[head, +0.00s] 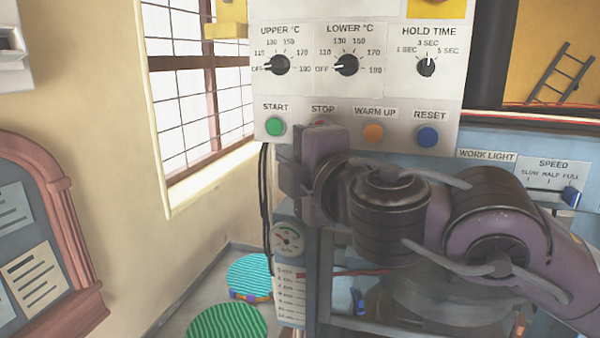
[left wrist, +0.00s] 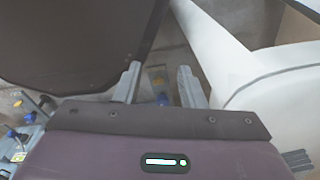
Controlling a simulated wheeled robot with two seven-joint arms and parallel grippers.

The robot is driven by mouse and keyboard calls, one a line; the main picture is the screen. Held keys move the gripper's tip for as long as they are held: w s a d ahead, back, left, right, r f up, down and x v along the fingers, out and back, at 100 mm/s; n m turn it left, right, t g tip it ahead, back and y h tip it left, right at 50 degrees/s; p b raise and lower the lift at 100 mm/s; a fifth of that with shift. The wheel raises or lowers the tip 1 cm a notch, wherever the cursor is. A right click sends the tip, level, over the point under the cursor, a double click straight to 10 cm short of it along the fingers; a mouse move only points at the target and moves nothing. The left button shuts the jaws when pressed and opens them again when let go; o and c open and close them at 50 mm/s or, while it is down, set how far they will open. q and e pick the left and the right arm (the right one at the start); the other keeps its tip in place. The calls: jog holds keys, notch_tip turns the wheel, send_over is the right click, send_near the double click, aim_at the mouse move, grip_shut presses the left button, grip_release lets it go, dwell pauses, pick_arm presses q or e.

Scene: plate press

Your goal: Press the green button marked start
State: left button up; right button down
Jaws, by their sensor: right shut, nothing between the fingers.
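The green start button (head: 274,127) is on the white control panel (head: 300,100) in the head view, under the word START, and is in full sight. My right gripper (head: 291,180) is shut and empty, below and slightly right of the green button. I cannot tell its distance from the panel.
Right of STOP are an orange warm-up button (head: 373,133) and a blue reset button (head: 427,137). Three black dials sit above. A round gauge (head: 288,238) and dark cables are below the panel. A window (head: 200,90) is at left. Two round stools (head: 228,322) stand on the floor.

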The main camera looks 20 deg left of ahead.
pick_arm(q)
jog(key=shift+s+f, duration=0.3)
jog(key=shift+f, duration=0.05)
pick_arm(e)
jog(key=v, duration=0.4)
jog(key=shift+s+a+r, duration=0.1)
jog(key=shift+s+a, duration=0.1)
jog(key=shift+a, duration=0.05)
jog(key=shift+s, duration=0.1)
pick_arm(q)
jog(key=shift+w, duration=0.15)
